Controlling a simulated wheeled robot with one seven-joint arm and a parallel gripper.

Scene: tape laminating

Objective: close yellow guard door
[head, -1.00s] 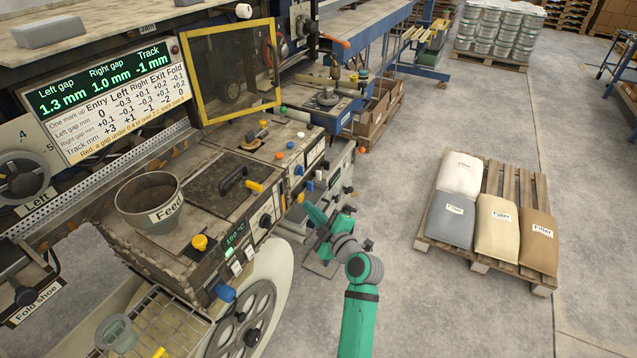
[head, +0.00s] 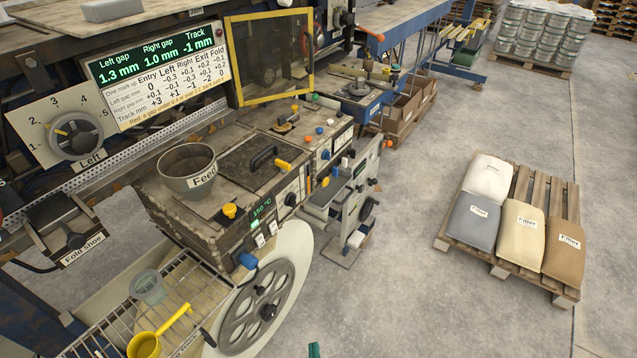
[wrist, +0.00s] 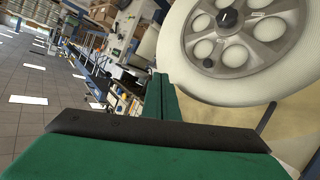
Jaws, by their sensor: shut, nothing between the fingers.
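The yellow guard door (head: 271,56) stands upright at the upper middle of the head view, just right of the green display. It has a yellow frame around a dark see-through panel. I cannot tell how far it is swung from the machine. My gripper (wrist: 161,84) shows in the wrist view, its green fingers shut together and empty. It is low beside the large pale spoked wheel (wrist: 236,38), well away from the door. In the head view only a small green tip of my arm shows at the bottom edge. The door is not visible in the wrist view.
The display (head: 155,68) stands left of the door. Below it are the Feed pot (head: 187,168), a black handle and several knobs on the machine top. A yellow ladle (head: 146,343) lies on a wire rack. A pallet of sacks (head: 472,247) is at right; the floor between is clear.

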